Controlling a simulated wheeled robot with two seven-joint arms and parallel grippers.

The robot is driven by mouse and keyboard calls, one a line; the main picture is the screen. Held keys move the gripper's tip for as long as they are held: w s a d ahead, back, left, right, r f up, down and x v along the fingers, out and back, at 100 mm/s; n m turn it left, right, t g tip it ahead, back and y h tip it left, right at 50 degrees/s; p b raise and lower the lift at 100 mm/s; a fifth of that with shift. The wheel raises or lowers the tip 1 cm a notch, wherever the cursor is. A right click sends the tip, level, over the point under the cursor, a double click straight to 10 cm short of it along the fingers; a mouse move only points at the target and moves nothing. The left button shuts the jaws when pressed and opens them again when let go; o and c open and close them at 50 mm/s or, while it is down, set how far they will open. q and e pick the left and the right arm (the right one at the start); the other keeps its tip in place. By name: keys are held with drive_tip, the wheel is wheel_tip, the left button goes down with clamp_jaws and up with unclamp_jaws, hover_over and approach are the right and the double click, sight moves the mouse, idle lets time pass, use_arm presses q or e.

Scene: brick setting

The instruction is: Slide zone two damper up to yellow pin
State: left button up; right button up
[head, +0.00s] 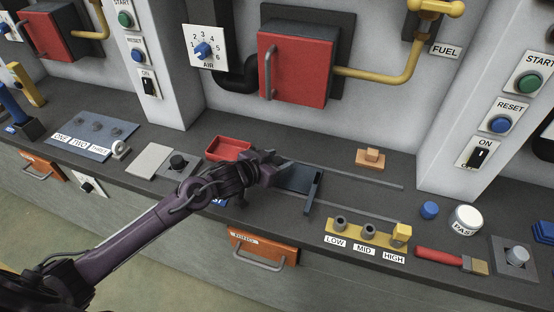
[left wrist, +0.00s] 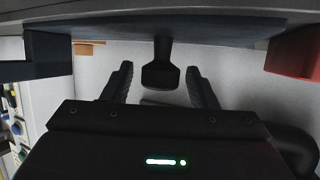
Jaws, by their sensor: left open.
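A dark blue-grey sliding plate (head: 298,180) with a raised bar (head: 312,190) at its right end sits at the left end of two thin rails (head: 360,176) on the counter. I take it for the damper. My left gripper (head: 283,166) is at its left part, partly hiding it. In the left wrist view a dark knob (left wrist: 160,68) stands between the spread fingers (left wrist: 160,84), with visible gaps on both sides. The yellow pin (head: 401,234) stands over the HIGH label, right of the grey LOW (head: 340,223) and MID (head: 369,232) posts. My right gripper is out of view.
A red tray (head: 228,148) lies left behind my gripper. A wooden block (head: 371,158) sits behind the rails. The counter between the rails is clear.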

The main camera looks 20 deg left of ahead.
use_arm(q)
drive_tip(key=shift+c, duration=0.3)
clamp_jaws()
drive_tip(key=d, duration=0.6)
drive_tip(key=d+b, duration=0.1)
drive_tip(key=d, duration=0.6)
drive_tip(key=d+b, duration=0.1)
drive_tip(key=d, duration=0.5)
drive_tip(key=shift+s+d, duration=0.4)
drive_tip(key=shift+o, duration=0.3)
unclamp_jaws()
drive_tip(key=shift+a, duration=0.1)
drive_tip(key=shift+b+v, duration=0.45)
drive_tip(key=shift+v, duration=3.4)
